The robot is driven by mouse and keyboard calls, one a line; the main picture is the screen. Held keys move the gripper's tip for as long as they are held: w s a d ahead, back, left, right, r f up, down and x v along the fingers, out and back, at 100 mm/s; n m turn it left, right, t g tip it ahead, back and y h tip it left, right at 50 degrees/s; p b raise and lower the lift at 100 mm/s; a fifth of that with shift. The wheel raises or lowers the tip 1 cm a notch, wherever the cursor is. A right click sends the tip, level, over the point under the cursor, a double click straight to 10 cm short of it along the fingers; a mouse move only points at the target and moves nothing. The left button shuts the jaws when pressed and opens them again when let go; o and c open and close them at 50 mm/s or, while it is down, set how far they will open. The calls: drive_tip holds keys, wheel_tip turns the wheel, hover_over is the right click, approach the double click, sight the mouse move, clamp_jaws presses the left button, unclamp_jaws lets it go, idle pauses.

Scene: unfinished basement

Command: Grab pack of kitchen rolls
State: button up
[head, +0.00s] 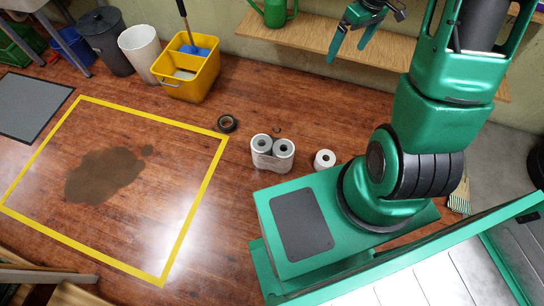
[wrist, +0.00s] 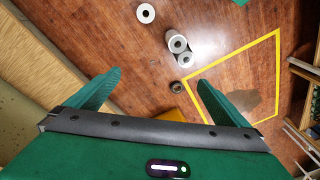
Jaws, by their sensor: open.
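The pack of kitchen rolls (head: 271,158) stands on the wooden floor in the head view, with two white roll ends facing up and a wrapped side. It also shows in the wrist view (wrist: 181,52), beyond the fingertips. My gripper (head: 366,22) is at the top of the head view, high above the floor and well apart from the pack. In the wrist view my gripper (wrist: 150,82) has its two green fingers spread wide with nothing between them.
A single white roll (head: 325,160) stands right of the pack, close to my base. A dark tape roll (head: 227,123) lies to its left. A yellow mop bucket (head: 187,72), bins and a wooden shelf (head: 320,40) line the back. Yellow tape frames a brown stain (head: 103,176).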

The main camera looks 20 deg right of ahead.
drive_tip(key=w+a+f+n+y, duration=0.15)
drive_tip(key=w+f, duration=0.25)
drive_tip(key=f, duration=0.4)
drive_tip(key=w+f+n, duration=0.2)
drive_tip(key=w+f, duration=0.2)
drive_tip(key=f, duration=0.4)
drive_tip(key=n+t+y, duration=0.4)
drive_tip(key=n+y, duration=0.1)
approach(281, 148)
drive_tip(key=x, duration=0.4)
drive_tip(key=shift+w+a+r, duration=0.1)
drive_tip(key=shift+w, duration=0.1)
drive_tip(key=shift+h, duration=0.25)
drive_tip(key=x, duration=0.4)
drive_tip(key=shift+a, duration=0.2)
drive_tip(key=shift+d+x, duration=0.2)
drive_tip(key=shift+x, duration=3.05)
drive_tip(key=shift+c, duration=0.3)
drive_tip(key=c, duration=1.5)
